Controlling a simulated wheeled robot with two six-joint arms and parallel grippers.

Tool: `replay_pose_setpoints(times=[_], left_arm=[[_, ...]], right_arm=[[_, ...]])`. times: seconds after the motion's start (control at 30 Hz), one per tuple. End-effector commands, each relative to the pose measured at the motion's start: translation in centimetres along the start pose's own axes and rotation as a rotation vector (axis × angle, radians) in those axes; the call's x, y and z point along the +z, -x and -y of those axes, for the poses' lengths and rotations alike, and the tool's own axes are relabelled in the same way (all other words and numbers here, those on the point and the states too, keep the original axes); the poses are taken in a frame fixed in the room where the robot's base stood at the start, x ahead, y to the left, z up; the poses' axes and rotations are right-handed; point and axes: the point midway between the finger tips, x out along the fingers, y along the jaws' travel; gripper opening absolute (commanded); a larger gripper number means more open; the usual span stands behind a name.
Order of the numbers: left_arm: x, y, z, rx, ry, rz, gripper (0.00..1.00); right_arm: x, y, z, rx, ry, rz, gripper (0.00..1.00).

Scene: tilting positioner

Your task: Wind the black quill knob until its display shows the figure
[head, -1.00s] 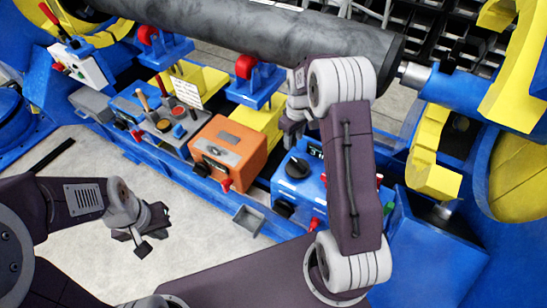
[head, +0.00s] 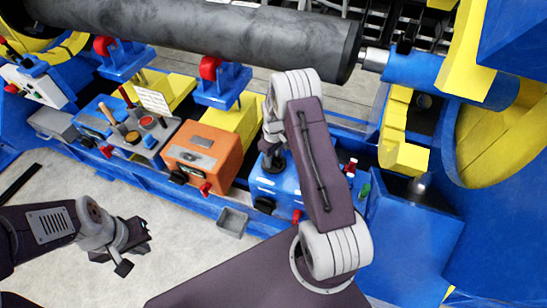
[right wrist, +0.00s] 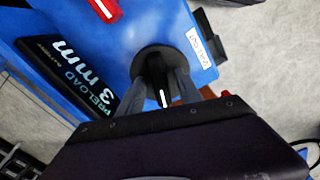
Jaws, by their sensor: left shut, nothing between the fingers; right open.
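The black quill knob (right wrist: 152,62) sits on top of the blue box (head: 262,188); its grip bar has a white mark. In the right wrist view the dark display (right wrist: 75,75) beside it reads "PRELOAD 3 mm", with a smaller line too blurred to read. My right gripper (right wrist: 158,84) is open, with one finger on each side of the knob's grip bar; I cannot tell whether they touch it. In the head view my right arm hides the display and most of the knob. My left gripper (head: 128,250) is shut and empty, above the pale floor at left.
A small grey tray (head: 232,222) is in front. Red and green buttons (head: 351,165) lie to the right. A large dark cylinder (head: 200,40) spans the back.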

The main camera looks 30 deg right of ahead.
Motion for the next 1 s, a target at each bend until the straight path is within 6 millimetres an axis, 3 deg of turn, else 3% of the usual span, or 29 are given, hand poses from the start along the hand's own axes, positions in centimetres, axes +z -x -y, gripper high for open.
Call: replay_pose_setpoints(times=[0.1,0.27,0.43,0.7,1.0], left_arm=[[0.00,0.00,0.00,0.000,0.000,0.000,0.00],[0.00,0.00,0.00,0.000,0.000,0.000,0.00],[-0.01,0.12,0.00,0.000,0.000,0.000,0.00],[-0.07,0.69,-0.01,0.000,0.000,0.000,0.00],[-0.07,0.66,-0.01,0.000,0.000,0.000,0.00]], right_arm=[[0.00,0.03,0.00,0.000,0.000,0.000,0.42],[0.00,0.05,0.00,0.000,0.000,0.000,0.00],[0.01,0.12,0.00,0.000,-0.022,0.000,0.00],[-0.01,0.16,-0.01,0.000,-0.292,0.000,0.00],[-0.03,0.12,-0.03,0.000,-0.317,-0.001,0.00]])
